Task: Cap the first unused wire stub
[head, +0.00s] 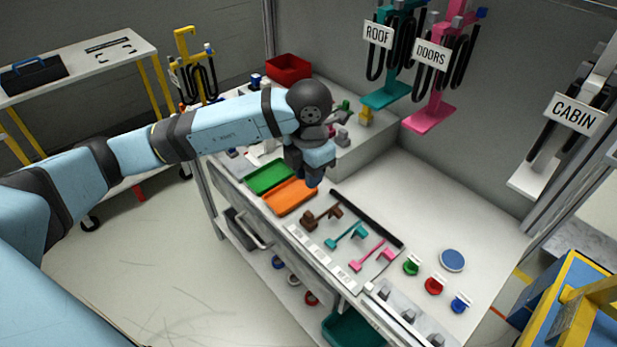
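My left gripper (312,178) points down above the workbench, just behind the orange tray (290,196). Its fingers are small and dark, and I cannot tell whether they are apart or hold anything. My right gripper is out of view. I cannot pick out a wire stub or its cap for certain. Small green (411,267), red (433,286) and blue (460,304) round pieces with white labels stand at the bench's right. Brown (322,216), teal (346,236) and pink (368,255) branched parts lie on a light panel.
A green tray (268,177) is left of the orange one. A raised grey block (358,150) and a red bin (288,68) stand behind. A black bar (366,218) and a blue disc (452,260) lie on the bench. Wire looms hang behind signs reading ROOF (378,34), DOORS (431,53) and CABIN (573,113).

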